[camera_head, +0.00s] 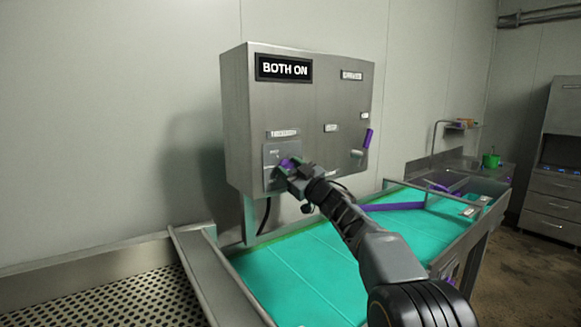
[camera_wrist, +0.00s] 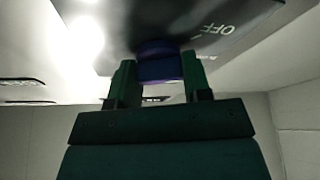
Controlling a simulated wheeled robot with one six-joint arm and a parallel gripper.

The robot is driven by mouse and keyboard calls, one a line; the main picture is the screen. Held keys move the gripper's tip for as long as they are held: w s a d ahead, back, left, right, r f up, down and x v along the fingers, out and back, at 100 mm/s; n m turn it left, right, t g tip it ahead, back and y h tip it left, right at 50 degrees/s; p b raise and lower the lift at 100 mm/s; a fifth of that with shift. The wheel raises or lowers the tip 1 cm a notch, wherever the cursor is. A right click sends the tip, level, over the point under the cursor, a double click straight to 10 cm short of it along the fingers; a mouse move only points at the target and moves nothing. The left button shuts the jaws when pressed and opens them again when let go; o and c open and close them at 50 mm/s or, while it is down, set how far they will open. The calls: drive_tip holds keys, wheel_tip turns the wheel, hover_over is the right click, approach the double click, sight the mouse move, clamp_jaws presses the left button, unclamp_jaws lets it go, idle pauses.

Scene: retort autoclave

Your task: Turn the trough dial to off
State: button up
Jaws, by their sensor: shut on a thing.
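The control box (camera_head: 310,115) stands over the trough, with a display reading "BOTH ON" (camera_head: 284,68). An "OFF" mark (camera_wrist: 216,29) shows on the plate to the right of the dial. The dial's pointer setting cannot be read.
A purple lever (camera_head: 367,138) sticks out at the box's right side. The turquoise trough (camera_head: 300,275) runs below, beside a perforated metal surface (camera_head: 110,300) at left. A sink area with a green cup (camera_head: 491,161) is at the back right.

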drive_tip(key=shift+n+g+y+p, duration=0.35)
drive_tip(key=shift+n+g, duration=0.3)
drive_tip(key=shift+n, duration=0.85)
drive_tip(key=shift+n+g+y+p, duration=0.15)
drive_tip(key=shift+n+g+p, duration=0.4)
drive_tip(key=shift+n, duration=0.95)
drive_tip(key=shift+g, duration=0.3)
drive_tip(key=o, duration=0.9)
drive_tip(key=b+v, duration=0.5)
drive_tip(key=v, duration=0.8)
drive_tip(key=shift+s+d+f, duration=0.2)
drive_tip(key=shift+d, duration=0.05)
